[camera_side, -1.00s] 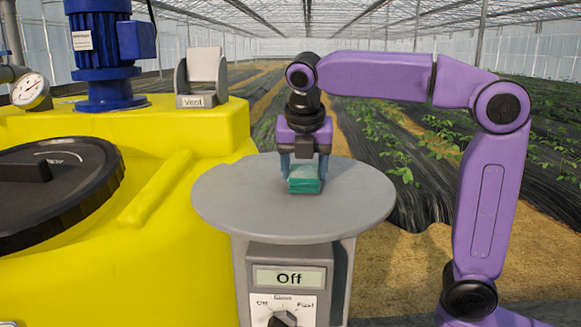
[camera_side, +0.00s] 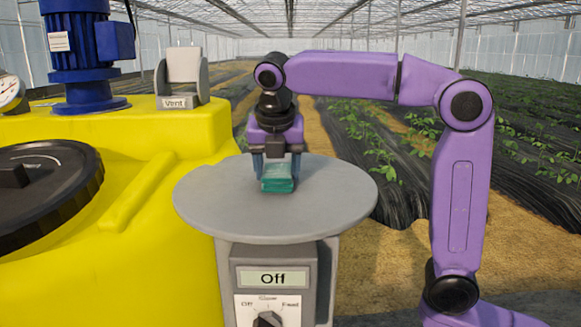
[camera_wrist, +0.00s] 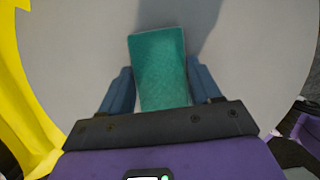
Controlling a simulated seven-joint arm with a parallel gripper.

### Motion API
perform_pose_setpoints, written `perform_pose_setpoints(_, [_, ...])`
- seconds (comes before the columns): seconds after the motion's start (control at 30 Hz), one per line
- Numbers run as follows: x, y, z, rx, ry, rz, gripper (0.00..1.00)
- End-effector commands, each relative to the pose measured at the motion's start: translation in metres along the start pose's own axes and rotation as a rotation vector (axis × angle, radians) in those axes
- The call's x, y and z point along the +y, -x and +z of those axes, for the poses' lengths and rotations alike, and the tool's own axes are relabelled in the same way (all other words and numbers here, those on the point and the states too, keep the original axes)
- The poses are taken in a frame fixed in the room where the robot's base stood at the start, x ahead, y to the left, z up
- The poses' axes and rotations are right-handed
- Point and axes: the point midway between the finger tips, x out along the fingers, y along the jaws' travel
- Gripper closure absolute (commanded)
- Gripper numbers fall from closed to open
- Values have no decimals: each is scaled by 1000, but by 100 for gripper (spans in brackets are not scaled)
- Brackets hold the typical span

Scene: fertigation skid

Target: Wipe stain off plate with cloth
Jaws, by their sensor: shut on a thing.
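My gripper (camera_side: 278,172) points down over the round grey plate (camera_side: 335,208) and is shut on a folded teal cloth (camera_side: 277,185). The cloth is at the plate's surface, left of its middle in the side view; whether it presses on the plate I cannot tell. In the wrist view the cloth (camera_wrist: 160,68) sits between the two blue fingers (camera_wrist: 158,88) and reaches out ahead of them. No stain shows on the visible part of the plate; the area under the cloth and gripper is hidden.
A yellow tank (camera_side: 150,220) with a black lid (camera_side: 45,195) stands close left of the plate. A blue motor (camera_side: 82,50) and a vent (camera_side: 182,78) are on top. Below the plate is a control box (camera_side: 272,278) reading "Off" with a dial. The plate's right side is clear.

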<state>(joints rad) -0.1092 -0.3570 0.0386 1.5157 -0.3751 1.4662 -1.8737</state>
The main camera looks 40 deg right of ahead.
Motion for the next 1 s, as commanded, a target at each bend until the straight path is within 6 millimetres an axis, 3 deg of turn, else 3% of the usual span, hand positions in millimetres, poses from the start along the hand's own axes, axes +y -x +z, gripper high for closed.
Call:
perform_pose_setpoints(0.73, [69,0,-1,0,1,0,70])
perform_pose_setpoints(1.0, [67,32,13,0,-2,3,70])
